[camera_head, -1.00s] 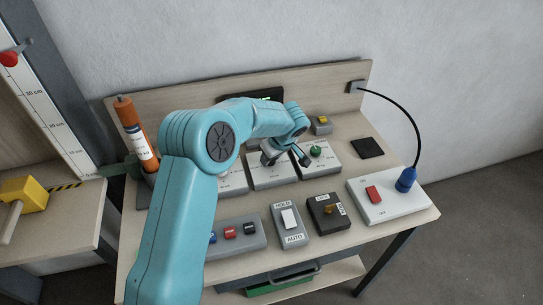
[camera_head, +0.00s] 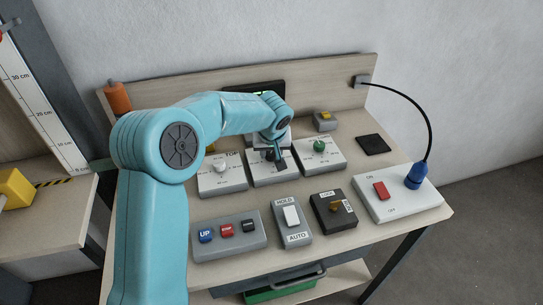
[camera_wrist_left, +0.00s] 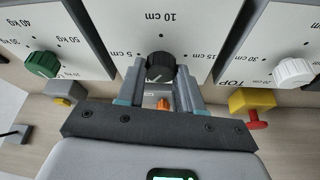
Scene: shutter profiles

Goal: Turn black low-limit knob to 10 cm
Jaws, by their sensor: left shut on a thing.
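The black low-limit knob (camera_wrist_left: 160,66) sits on a white panel (camera_wrist_left: 150,18) marked 5 cm, 10 cm and 15 cm, with 10 cm at the top in the left wrist view. A pale mark shows on the knob, but its exact heading is hard to read. My left gripper (camera_wrist_left: 159,82) has a finger on each side of the knob and is shut on it. In the head view my left gripper (camera_head: 276,160) is over the middle panel and partly hides the knob. My right gripper is not in view.
A white-knob TOP panel (camera_head: 222,178) and a green-knob panel (camera_head: 320,155) flank the middle one. In front are the UP button box (camera_head: 228,246), HOLD/AUTO switch (camera_head: 292,222) and black key box (camera_head: 333,212).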

